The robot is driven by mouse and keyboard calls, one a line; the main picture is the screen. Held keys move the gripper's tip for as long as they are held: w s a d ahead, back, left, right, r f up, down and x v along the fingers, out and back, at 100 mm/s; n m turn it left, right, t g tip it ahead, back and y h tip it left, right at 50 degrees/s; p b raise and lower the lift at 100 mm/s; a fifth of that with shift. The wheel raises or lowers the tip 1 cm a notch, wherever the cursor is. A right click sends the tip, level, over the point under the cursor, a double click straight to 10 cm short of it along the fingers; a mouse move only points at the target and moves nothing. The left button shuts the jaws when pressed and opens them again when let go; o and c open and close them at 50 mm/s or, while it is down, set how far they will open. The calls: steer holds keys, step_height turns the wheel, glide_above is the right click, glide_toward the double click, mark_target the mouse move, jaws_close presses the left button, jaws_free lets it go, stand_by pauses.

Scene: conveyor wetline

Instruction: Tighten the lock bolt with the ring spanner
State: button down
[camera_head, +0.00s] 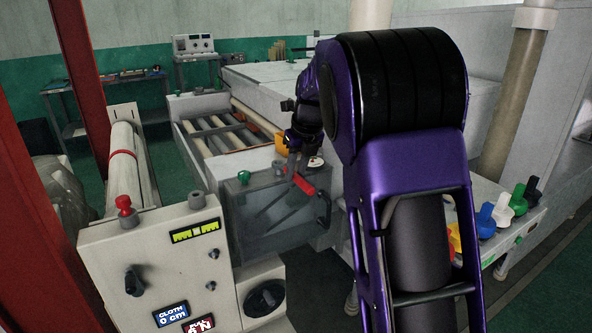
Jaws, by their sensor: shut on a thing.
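My gripper (294,163) is small and dark in the head view, at the front edge of the conveyor machine. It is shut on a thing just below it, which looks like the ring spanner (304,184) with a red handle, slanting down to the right. The spanner's ring end is too small to make out. I cannot make out the lock bolt; it may be hidden by the gripper or too small to tell. My purple arm covers much of the middle and right of the view.
A control panel (160,262) with knobs and displays stands at the front left. A clear-fronted box (262,215) with a green knob is below the gripper. The roller conveyor (222,132) runs behind. Coloured knobbed items (502,210) stand on a right-hand bench. A red post rises at left.

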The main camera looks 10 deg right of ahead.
steer(key=shift+f+b, duration=0.4)
steer(key=shift+f, duration=0.6)
steer(key=shift+a, duration=0.1)
steer(key=shift+s+a+r+m+p, duration=0.15)
steer(key=shift+a+m+p, duration=0.25)
steer(key=shift+p, duration=0.25)
steer(key=shift+a+f+m+h+p, duration=0.2)
steer(key=shift+a+m+h+p, duration=0.35)
steer(key=shift+a+m, duration=0.8)
steer(key=shift+a+f+m+h+p, duration=0.2)
steer(key=shift+a+m+h+p, duration=0.3)
steer(key=shift+a+m, duration=0.85)
steer(key=shift+d+r+m, duration=0.15)
steer(key=shift+d+m, duration=0.05)
steer(key=shift+m, duration=0.2)
steer(key=shift+w, duration=0.2)
